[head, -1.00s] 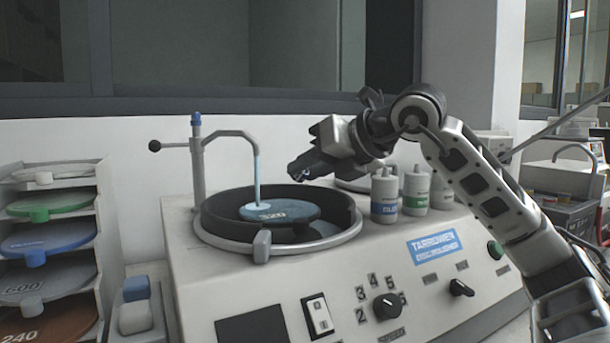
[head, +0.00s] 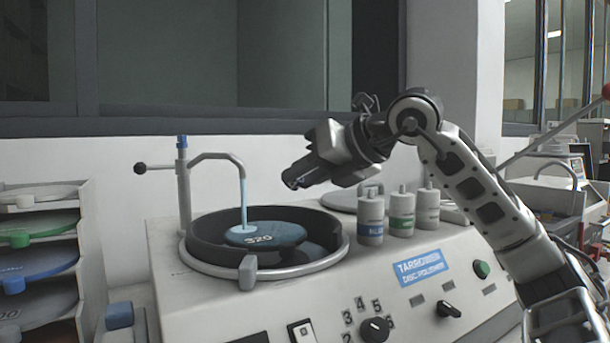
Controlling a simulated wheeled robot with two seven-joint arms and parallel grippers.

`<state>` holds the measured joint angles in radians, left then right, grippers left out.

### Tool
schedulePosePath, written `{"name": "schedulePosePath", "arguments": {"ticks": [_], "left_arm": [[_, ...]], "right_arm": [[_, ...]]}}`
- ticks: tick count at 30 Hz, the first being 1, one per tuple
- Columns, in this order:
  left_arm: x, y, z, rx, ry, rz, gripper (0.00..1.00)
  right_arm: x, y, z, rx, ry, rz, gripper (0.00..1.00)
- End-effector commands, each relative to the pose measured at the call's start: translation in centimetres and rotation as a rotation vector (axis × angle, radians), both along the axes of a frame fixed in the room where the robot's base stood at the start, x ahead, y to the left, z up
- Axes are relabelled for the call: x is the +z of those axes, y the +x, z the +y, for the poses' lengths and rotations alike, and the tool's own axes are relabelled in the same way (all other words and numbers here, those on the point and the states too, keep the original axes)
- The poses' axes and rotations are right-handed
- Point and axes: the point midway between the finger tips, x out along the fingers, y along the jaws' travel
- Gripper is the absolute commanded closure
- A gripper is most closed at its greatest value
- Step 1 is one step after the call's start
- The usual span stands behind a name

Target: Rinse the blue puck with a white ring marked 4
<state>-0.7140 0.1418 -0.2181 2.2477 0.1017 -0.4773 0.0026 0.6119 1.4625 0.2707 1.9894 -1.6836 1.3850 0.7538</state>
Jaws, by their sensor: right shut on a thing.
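My right gripper (head: 292,180) hangs in the air above the back right of the polisher's round bowl (head: 200,247). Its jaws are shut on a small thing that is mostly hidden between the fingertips. A pale blue water stream (head: 244,192) runs from the bent spout (head: 222,156) onto the dark blue disc (head: 268,234) marked 320 in the bowl. The gripper is to the right of the stream, apart from it. My left gripper is not in view.
Several capped bottles (head: 401,213) stand behind the front panel, right of the bowl. A round lid (head: 340,199) lies behind the bowl. The spout's post (head: 184,190) has a side lever (head: 140,168). A rack of discs (head: 85,245) stands at left. Knobs (head: 375,329) line the panel.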

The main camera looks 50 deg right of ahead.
Motion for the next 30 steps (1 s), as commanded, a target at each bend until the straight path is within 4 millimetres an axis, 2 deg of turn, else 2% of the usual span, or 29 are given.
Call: {"name": "schedulePosePath", "arguments": {"ticks": [3,19,30], "left_arm": [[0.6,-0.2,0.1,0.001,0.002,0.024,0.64],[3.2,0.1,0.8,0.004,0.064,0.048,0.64],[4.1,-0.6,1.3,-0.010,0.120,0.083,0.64]], "right_arm": [[0.7,-0.2,0.1,-0.001,-0.019,0.051,0.94],[1.3,-1.1,0.4,0.000,-0.090,0.277,0.94],[1.6,-1.6,0.5,0.000,-0.128,0.400,0.94]]}}
